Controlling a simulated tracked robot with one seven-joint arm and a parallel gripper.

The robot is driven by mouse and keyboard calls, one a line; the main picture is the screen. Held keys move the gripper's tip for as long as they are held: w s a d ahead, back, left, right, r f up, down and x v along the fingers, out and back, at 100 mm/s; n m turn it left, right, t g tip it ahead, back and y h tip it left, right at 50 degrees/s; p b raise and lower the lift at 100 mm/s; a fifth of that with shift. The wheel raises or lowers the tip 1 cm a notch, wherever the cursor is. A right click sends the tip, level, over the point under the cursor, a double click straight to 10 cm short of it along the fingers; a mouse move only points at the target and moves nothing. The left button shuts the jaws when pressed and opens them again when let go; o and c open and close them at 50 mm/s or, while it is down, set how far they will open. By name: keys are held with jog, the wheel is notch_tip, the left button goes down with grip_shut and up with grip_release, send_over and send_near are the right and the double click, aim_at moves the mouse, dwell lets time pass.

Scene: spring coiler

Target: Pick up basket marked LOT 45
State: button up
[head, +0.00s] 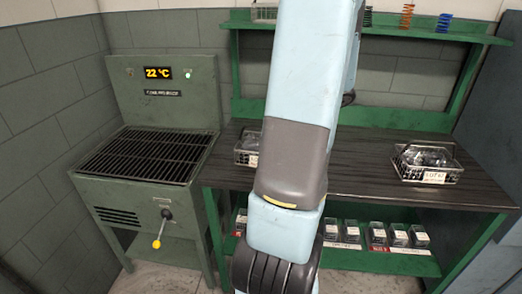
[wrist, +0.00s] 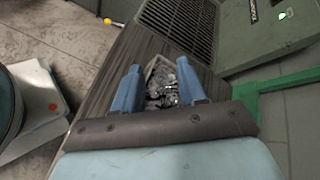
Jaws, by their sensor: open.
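A wire basket (head: 246,149) stands on the dark bench top, partly hidden behind my arm in the head view. Its white tag is too small and covered to read. In the wrist view a basket (wrist: 156,66) filled with shiny metal parts lies ahead, between the two blue fingers of my open gripper (wrist: 159,66). The fingers look apart from it, but I cannot tell their height above it. A second wire basket (head: 428,165) with dark contents stands at the right of the bench. Its tag starts with LOT; the number is not clear to me. The head view hides my gripper.
The green-framed bench (head: 355,170) has clear top between the baskets. A shelf above holds springs (head: 407,16); several small boxes (head: 398,235) sit below. A green unit with a black grate (head: 148,155), a yellow-knobbed lever (head: 157,243) and a 22 °C display stands left.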

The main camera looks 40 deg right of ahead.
jog(key=s+d+f+m+t+h, duration=0.1)
jog(key=s+d+f+m+t, duration=0.1)
jog(key=d, duration=0.3)
jog(key=s+d+f+m+t+h, duration=0.1)
jog(key=s+d+f+m+t, duration=0.15)
jog(key=d, duration=0.35)
jog(key=shift+g, duration=0.35)
jog(key=x, duration=0.7)
jog(key=shift+w+a+r, duration=0.25)
jog(key=shift+w+a, duration=0.05)
jog(key=shift+w, duration=0.05)
jog(key=shift+x, duration=2.95)
jog(key=shift+s+a, duration=0.15)
jog(key=shift+c, duration=0.3)
grip_shut()
